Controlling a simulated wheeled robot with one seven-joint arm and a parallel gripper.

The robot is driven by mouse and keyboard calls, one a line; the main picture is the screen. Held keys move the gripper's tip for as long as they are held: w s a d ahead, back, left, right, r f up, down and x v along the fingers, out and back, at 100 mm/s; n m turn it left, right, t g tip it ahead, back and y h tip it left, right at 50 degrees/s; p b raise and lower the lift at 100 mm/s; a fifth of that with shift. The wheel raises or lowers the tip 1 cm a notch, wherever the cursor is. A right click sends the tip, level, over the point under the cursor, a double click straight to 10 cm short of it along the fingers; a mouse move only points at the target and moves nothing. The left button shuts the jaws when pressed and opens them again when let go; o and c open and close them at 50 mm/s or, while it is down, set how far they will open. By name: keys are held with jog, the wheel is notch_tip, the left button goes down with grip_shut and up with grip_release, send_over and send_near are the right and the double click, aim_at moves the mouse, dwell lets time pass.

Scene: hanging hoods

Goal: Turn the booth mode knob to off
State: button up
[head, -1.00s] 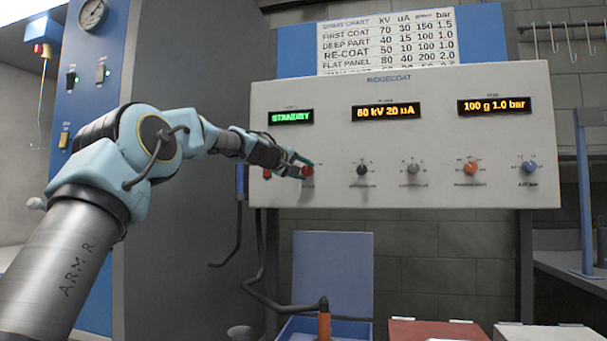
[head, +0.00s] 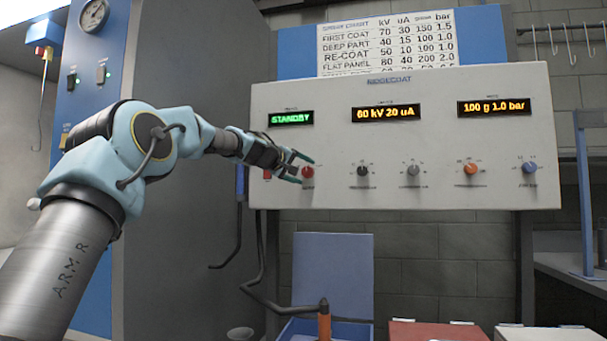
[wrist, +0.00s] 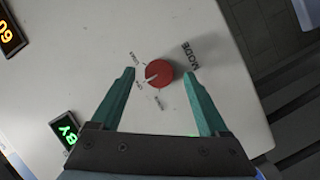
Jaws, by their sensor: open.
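The booth mode knob (head: 307,172) is a red round knob at the left end of the panel's knob row. It also shows in the wrist view (wrist: 159,72) beside the word MODE. Its white pointer line aims at the middle of the small labels around it, which are too small to read surely. My gripper (head: 304,170) is open, its teal fingers to either side of the knob and apart from it in the wrist view (wrist: 162,75). The green display (head: 291,118) above reads STANDBY.
The light panel (head: 440,140) carries two amber displays and other knobs to the right, the nearest black (head: 362,171). A red part (head: 267,174) shows left of the mode knob. Below are a blue bin (head: 345,330) and a hanging cable (head: 262,260).

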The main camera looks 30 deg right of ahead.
jog(key=b+v, duration=0.4)
jog(key=v, duration=0.6)
jog(key=s+a+f+y, duration=0.1)
jog(key=a+f+y, duration=0.2)
jog(key=a+f, duration=0.5)
jog(key=s+a+f+g+y, duration=0.1)
jog(key=a+f+y, duration=0.3)
jog(key=f, duration=0.9)
jog(key=a+f+y, duration=0.2)
jog(key=a+f, duration=0.5)
jog(key=f, duration=0.3)
jog(key=s+a+f+g+y, duration=0.5)
jog(key=s+a+f, duration=1.4)
jog(key=s+a, duration=0.4)
notch_tip(320, 180, up, 19)
jog(key=w+p, duration=0.1)
jog(key=p, duration=1.8)
jog(key=shift+a, duration=0.35)
